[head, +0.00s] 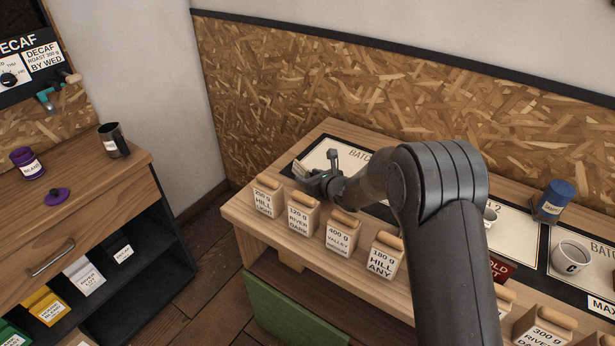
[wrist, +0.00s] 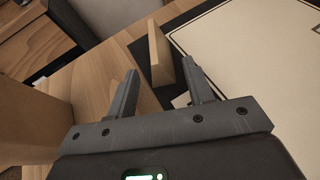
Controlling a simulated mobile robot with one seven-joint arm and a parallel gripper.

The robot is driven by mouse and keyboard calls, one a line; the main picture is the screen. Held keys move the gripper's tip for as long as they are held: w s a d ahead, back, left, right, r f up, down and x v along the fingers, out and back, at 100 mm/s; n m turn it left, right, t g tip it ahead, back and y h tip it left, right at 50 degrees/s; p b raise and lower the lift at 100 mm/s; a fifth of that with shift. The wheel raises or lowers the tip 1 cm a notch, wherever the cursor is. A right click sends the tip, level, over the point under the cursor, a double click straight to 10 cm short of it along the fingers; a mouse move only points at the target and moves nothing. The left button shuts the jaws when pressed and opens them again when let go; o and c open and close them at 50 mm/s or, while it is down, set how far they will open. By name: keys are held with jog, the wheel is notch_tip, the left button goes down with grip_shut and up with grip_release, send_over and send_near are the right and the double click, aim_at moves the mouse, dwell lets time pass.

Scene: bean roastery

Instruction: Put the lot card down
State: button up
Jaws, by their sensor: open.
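My gripper (head: 318,176) is open at the left end of the long bench, low over a dark-edged mat with a pale sheet (head: 326,152) marked "BATC…". In the wrist view the two fingers (wrist: 160,68) stand apart. A thin wooden-edged piece (wrist: 159,52), possibly the lot card or its holder, stands just beyond and between the fingertips, without visible contact. A small pale piece (head: 299,170) also shows beside the fingers in the head view. A small white corner (wrist: 181,101) lies between the fingers. I cannot read any lettering on these pieces.
A row of labelled bags with wooden tops, such as "400 g Valley" (head: 342,238), lines the bench's front edge close to my gripper. A blue jar (head: 553,201) and a white cup (head: 570,258) stand at right. A cabinet at left holds a purple jar (head: 27,163) and dark jug (head: 114,141).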

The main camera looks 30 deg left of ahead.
aim_at(308, 175)
jog(key=v, duration=0.3)
jog(key=shift+d+r, duration=0.2)
notch_tip(308, 175, up, 7)
jog(key=shift+s, duration=0.1)
jog(key=s+d+r+n+g+h, duration=0.1)
jog(key=s+d+r+n, duration=0.2)
jog(key=d+r+n, duration=0.45)
jog(key=s+d+r+n, duration=0.45)
jog(key=d+r, duration=0.35)
jog(key=d, duration=0.5)
jog(key=s+d+n+h, duration=0.3)
jog(key=s+d, duration=0.3)
jog(key=d, duration=0.5)
jog(key=s+d+n+t+h, duration=0.1)
jog(key=s+d+n+h, duration=0.3)
jog(key=s+d, duration=0.3)
jog(key=s+d+f+n+h, duration=0.1)
jog(key=s+d+n+h, duration=0.2)
jog(key=s+d, duration=0.4)
jog(key=d+h, duration=0.1)
jog(key=d, duration=0.8)
jog(key=shift+t, duration=0.3)
